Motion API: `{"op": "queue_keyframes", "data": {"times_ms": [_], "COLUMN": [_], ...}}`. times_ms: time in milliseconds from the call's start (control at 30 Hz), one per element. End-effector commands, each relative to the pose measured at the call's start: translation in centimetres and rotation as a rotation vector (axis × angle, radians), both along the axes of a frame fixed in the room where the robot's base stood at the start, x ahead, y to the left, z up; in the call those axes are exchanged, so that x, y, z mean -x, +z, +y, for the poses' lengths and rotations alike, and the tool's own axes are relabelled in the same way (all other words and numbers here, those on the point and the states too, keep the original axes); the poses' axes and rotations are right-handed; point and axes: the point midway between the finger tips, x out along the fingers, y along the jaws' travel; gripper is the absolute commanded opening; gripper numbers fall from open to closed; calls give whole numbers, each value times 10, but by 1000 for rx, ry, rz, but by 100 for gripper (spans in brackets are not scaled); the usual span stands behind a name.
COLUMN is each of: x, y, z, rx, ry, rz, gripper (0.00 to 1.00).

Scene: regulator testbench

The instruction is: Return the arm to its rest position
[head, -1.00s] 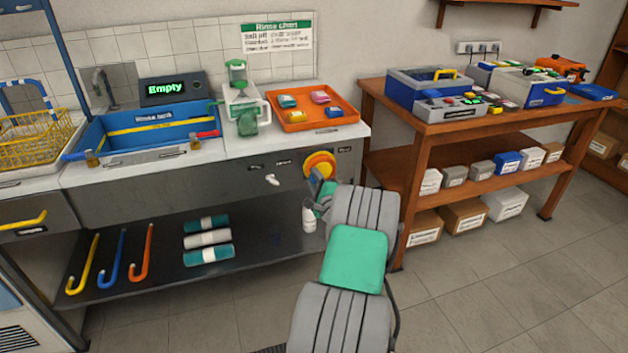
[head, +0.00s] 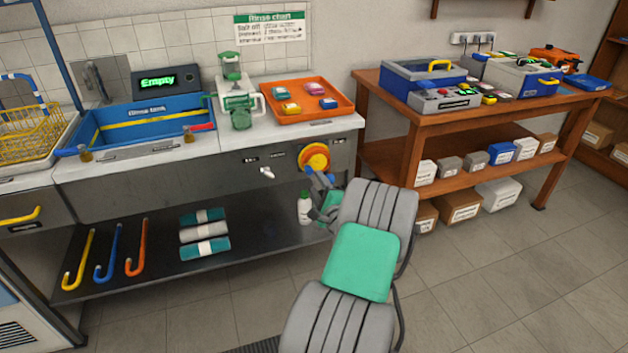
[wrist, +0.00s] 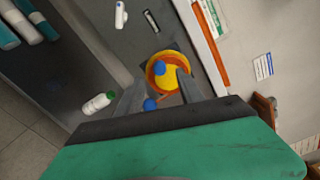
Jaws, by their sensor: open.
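My gripper (wrist: 157,92) is open and empty in the wrist view, its two grey fingers apart. It faces the orange and yellow round knob (wrist: 167,72) on the front panel of the bench. The knob shows behind and between the fingers, with a blue part at its middle; touching cannot be told. In the head view my arm reaches forward from the bottom, and the gripper (head: 318,182) is partly hidden by my own arm just below the knob (head: 316,157).
The bench front has a small white tap-like lever (head: 267,173). A white bottle (head: 305,208) stands on the lower shelf beside my gripper. A wooden table (head: 425,118) with boxes stands to the right. An orange tray (head: 335,112) and blue sink (head: 90,146) sit on the bench. Floor is open at right.

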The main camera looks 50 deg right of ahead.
Motion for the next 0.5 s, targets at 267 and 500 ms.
{"op": "queue_keyframes", "data": {"times_ms": [267, 500], "x": [0, -53], "y": [0, 35], "z": [0, 58], "rx": [0, 119], "ry": [0, 176], "rz": [1, 160], "gripper": [44, 44]}}
